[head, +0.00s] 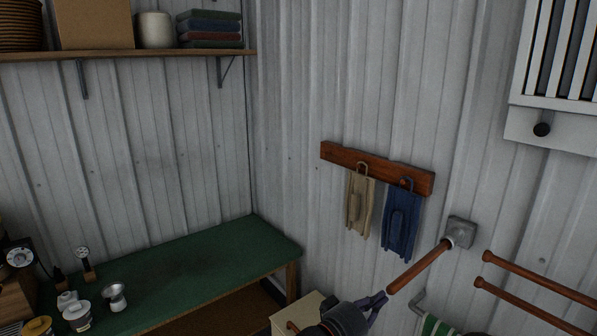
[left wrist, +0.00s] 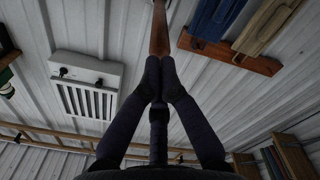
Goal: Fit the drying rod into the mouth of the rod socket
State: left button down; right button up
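The drying rod (head: 419,268) is a brown wooden rod reaching out from the wall. Its far end meets the pale mouth of the grey rod socket (head: 461,233); how deep it sits I cannot tell. My left gripper (head: 382,299) is at the rod's rounded near end. In the left wrist view its fingertips (left wrist: 160,64) are together, with the rod (left wrist: 160,30) running straight on beyond them. My right gripper is not in view.
Two more brown rods (head: 540,278) stick out on the right. A striped cloth (head: 436,326) hangs below. A green bench (head: 190,268) stands left; a louvred vent (head: 556,125) is upper right.

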pick_arm(q)
jog(key=shift+x, duration=0.9)
jog(key=shift+b+v, duration=0.35)
jog(key=shift+v, duration=2.6)
jog(key=shift+a, duration=0.1)
